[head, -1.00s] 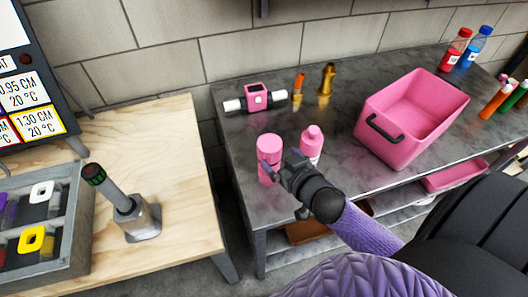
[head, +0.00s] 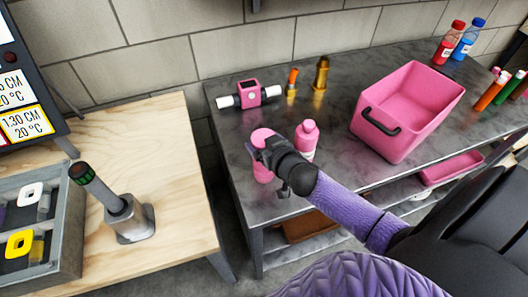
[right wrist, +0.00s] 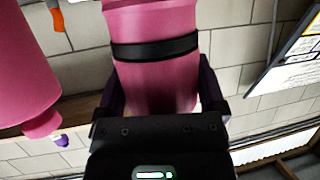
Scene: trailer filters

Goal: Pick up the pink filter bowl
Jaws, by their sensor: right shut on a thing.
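The pink filter bowl (head: 262,134) is a pink cylinder at the near left corner of the dark bench. My right gripper (head: 268,168) reaches it from the right and is shut around its side. In the right wrist view the bowl (right wrist: 155,80), with a black band around it, sits between the two fingers. It looks upright and at or very near the bench top; I cannot tell whether its base touches. My left gripper is not in view.
A pink bottle (head: 307,138) stands close to the right of the bowl. A pink filter head with white pipe ends (head: 249,94), an orange-handled tool (head: 291,84) and a brass fitting (head: 320,74) are behind. A pink crate (head: 400,145) stands right. A wooden table (head: 180,180) is left.

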